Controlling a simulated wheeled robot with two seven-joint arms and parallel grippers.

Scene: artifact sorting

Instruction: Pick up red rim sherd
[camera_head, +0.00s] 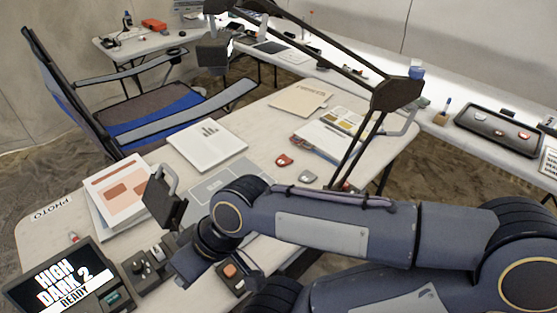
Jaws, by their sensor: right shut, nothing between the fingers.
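A small red sherd (284,160) lies on the white table, right of the white tablet. A grey sherd (307,176) lies just to its right and nearer. Which sherd is the rim piece is too small to tell. My right arm comes in from the right across the front of the table. Its gripper (186,266) is at the near left, by the control boxes, well away from the red sherd. It is shut and empty; its fingertips are hard to make out. My left gripper is out of view.
A jointed lamp (397,94) stands over the table's right side. A dark block with a grey handle (165,203) rises near the left. A folding chair (150,108) stands behind. A dark tray (497,131) holds sherds on the side table.

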